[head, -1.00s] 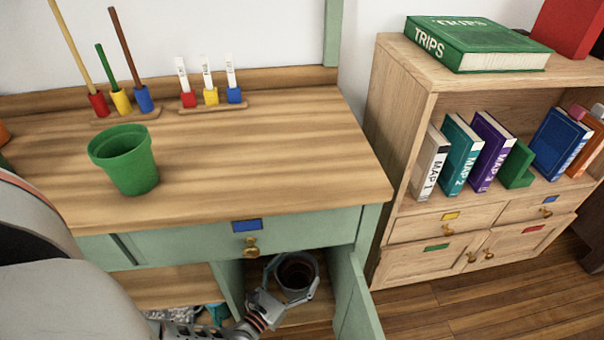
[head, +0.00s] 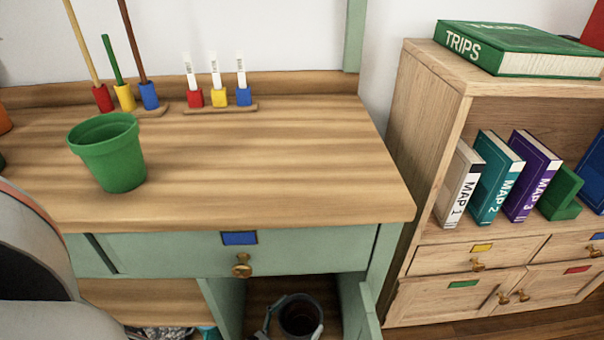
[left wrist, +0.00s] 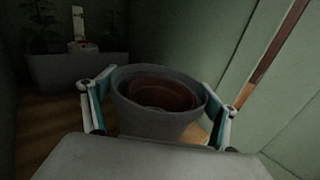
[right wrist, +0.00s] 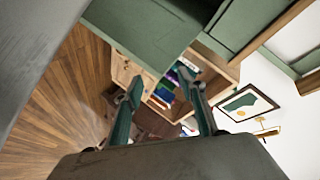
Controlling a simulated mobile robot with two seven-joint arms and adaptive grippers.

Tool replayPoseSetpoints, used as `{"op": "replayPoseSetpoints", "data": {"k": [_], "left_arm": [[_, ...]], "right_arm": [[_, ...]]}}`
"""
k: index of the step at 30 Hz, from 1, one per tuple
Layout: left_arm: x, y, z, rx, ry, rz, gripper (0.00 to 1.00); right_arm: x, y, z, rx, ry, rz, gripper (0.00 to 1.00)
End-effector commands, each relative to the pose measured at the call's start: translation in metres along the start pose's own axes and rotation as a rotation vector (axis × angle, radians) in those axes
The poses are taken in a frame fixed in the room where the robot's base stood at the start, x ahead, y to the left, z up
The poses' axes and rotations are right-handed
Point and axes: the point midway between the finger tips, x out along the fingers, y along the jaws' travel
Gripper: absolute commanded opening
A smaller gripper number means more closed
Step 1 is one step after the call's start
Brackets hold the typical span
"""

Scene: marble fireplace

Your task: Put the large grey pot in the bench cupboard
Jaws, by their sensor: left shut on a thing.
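The large grey pot (head: 300,318) is inside the open compartment under the bench drawer, low in the head view. The left wrist view shows it upright between the fingers, with its grey rim (left wrist: 128,100) and dark brown inside. My left gripper (left wrist: 158,112) is shut on the pot, one finger on each side. In the head view only parts of its fingers show around the pot. The bench cupboard (head: 225,300) has green walls and its door (head: 362,305) stands open at the right. My right gripper (right wrist: 165,118) is open and empty, away from the pot.
A green pot (head: 110,158) and coloured holders stand on the wooden bench top (head: 280,170). A drawer (head: 190,250) with a brass knob is above the compartment. A bookshelf (head: 425,120) with books stands to the right. In the left wrist view, plants (left wrist: 40,25) show deeper in.

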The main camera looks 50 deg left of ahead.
Motion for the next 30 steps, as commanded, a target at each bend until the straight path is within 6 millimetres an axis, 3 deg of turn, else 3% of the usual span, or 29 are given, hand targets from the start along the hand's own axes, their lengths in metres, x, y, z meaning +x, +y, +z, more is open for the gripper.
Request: {"op": "replayPoseSetpoints", "data": {"k": [7,8,9,21,30], "left_arm": [[0.002,-0.001,-0.001,-0.001,-0.003,0.001,0.46],[0.002,-0.001,-0.001,-0.001,-0.003,0.000,0.94],[0.002,-0.001,-0.001,-0.001,-0.003,0.000,1.00],[0.001,0.001,0.002,-0.001,-0.002,0.000,1.00],[-0.050,-0.001,0.002,-0.001,0.000,-0.001,1.00]], "right_arm": [[0.000,-0.001,-0.001,-0.004,0.002,-0.001,0.40],[0.000,-0.001,-0.001,-0.004,0.002,-0.001,0.40],[0.000,-0.001,-0.001,-0.004,0.002,-0.001,0.40],[0.000,0.000,-0.001,-0.005,0.001,-0.001,0.40],[0.000,0.002,-0.003,-0.051,-0.007,0.001,0.40]]}}
